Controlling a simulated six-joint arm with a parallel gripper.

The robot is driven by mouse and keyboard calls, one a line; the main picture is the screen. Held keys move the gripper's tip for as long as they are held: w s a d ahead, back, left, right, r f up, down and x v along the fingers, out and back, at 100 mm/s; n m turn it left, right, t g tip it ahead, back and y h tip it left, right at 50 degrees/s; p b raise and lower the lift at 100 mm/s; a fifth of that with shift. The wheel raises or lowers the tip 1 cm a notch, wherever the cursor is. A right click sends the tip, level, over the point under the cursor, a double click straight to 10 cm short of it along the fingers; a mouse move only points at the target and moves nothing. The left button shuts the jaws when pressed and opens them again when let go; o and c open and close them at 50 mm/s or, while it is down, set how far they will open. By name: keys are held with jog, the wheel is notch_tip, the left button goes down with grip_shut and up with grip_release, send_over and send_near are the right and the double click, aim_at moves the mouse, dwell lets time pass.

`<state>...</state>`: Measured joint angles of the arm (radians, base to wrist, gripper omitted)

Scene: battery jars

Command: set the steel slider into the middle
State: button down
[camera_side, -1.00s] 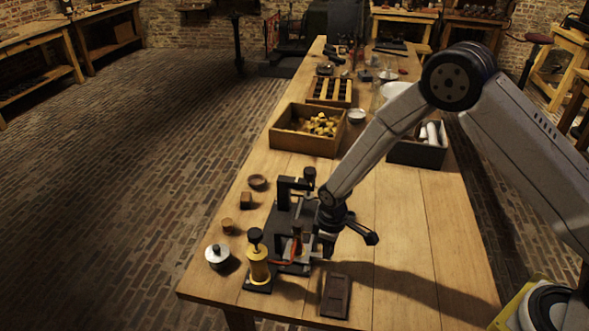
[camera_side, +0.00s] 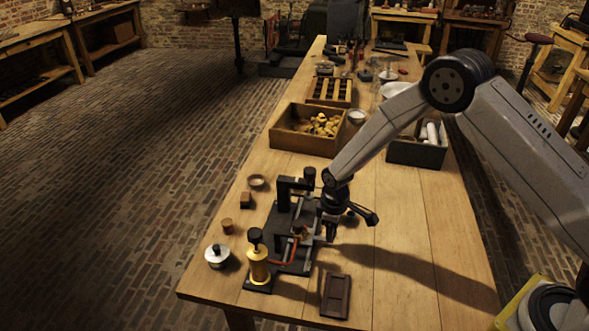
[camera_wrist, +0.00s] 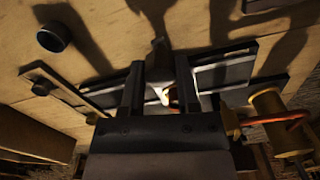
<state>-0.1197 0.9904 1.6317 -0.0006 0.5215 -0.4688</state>
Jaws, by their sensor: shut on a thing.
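My gripper (camera_side: 331,232) is over the right side of the dark apparatus (camera_side: 289,268) on the bench, fingers pointing down. In the wrist view my gripper (camera_wrist: 160,88) has its two dark fingers on either side of a small bright metal piece (camera_wrist: 164,96), which looks like the steel slider. The fingers hide most of it. It lies in line with a long dark rail (camera_wrist: 222,72) crossing the picture. I cannot tell whether it touches the rail. In the side view the slider is not clearly visible.
A brass cylinder with a black knob (camera_side: 258,265) and a black bracket (camera_side: 297,184) stand close by on the apparatus. A dark tray (camera_side: 336,296) lies in front. A lidded pot (camera_side: 216,256) and small wooden pieces are at left. The bench right of my gripper is clear.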

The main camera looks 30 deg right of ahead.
jog(key=shift+w+d, duration=0.85)
jog(key=shift+w, duration=0.05)
jog(key=shift+c, duration=1.6)
grip_release()
jog(key=shift+r, duration=0.2)
notch_tip(320, 180, up, 8)
jog(key=shift+f, duration=0.25)
jog(key=shift+s, duration=0.1)
